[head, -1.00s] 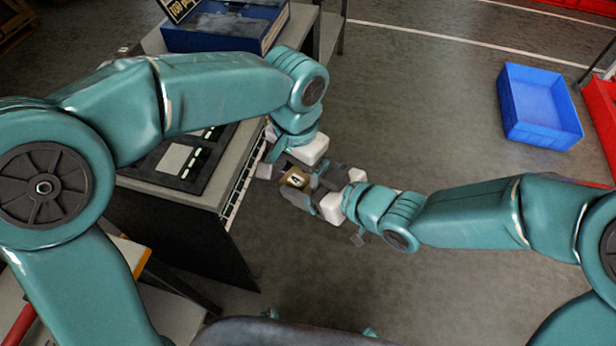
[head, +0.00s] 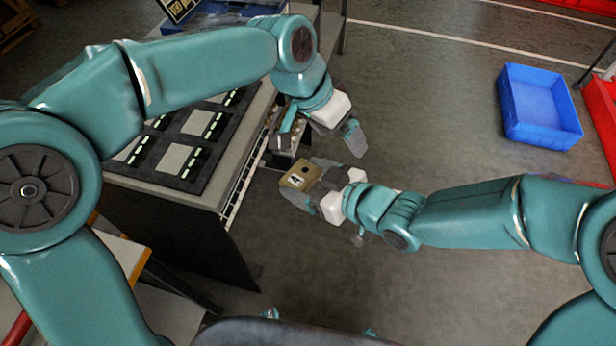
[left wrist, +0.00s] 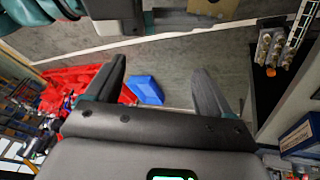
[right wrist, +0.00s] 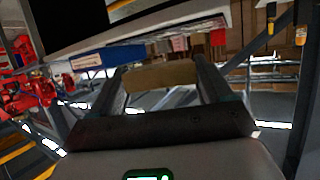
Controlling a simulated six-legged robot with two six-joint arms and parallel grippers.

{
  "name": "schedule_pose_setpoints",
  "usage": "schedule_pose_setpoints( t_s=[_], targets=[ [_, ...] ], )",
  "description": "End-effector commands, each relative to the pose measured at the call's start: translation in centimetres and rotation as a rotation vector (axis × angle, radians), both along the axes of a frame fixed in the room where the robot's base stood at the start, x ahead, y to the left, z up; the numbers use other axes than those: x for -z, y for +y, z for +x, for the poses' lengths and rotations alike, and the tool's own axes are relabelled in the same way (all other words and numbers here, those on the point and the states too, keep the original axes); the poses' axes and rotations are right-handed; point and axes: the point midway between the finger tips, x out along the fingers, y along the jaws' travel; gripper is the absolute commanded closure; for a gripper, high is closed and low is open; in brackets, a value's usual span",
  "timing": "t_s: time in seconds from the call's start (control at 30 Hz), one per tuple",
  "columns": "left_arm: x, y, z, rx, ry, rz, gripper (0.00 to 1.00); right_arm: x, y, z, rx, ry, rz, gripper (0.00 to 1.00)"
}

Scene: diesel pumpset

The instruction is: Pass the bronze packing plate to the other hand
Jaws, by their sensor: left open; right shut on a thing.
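The bronze packing plate (head: 305,174) is a small brass-coloured block with a dark hole and a pale label on its face. My right gripper (head: 308,183) is shut on it, above the floor beside the bench. In the right wrist view the plate (right wrist: 160,76) spans the gap between the two fingers of my right gripper (right wrist: 161,84). My left gripper (head: 322,134) is open and empty, above and slightly right of the plate in the head view, apart from it. The left wrist view shows nothing between the fingers of my left gripper (left wrist: 158,78).
The bench (head: 222,196) on the left carries a dark tray (head: 160,190) with pale square pads. A small rack (head: 284,150) at the bench's edge lies partly behind my left gripper. A blue bin (head: 540,105) stands on the floor at right. The middle floor is clear.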

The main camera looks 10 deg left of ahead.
Motion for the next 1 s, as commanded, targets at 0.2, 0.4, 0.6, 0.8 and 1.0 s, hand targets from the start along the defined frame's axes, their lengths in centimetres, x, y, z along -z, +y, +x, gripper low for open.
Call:
schedule_pose_setpoints(
  t_s=[0.2,0.4,0.6,0.8,1.0],
  targets=[
    [3.3,0.0,5.8,-0.126,-0.304,-0.203,0.17,-0.2,0.0,0.1,0.001,-0.003,0.003,0.79],
    [5.7,5.1,9.3,-0.324,-0.531,-0.144,0.17,-0.2,0.0,0.1,0.001,-0.003,0.003,0.79],
    [10.3,9.6,8.8,-0.408,-0.554,-0.022,0.17,-0.2,0.0,0.1,0.001,-0.003,0.003,0.79],
    [17.5,11.2,4.6,-0.362,-0.375,0.024,0.17,-0.2,0.0,0.1,0.001,-0.003,0.003,0.79],
    [25.3,12.9,-2.7,-0.310,-0.129,0.054,0.17,-0.2,0.0,0.1,0.001,-0.003,0.003,0.79]
  ],
)
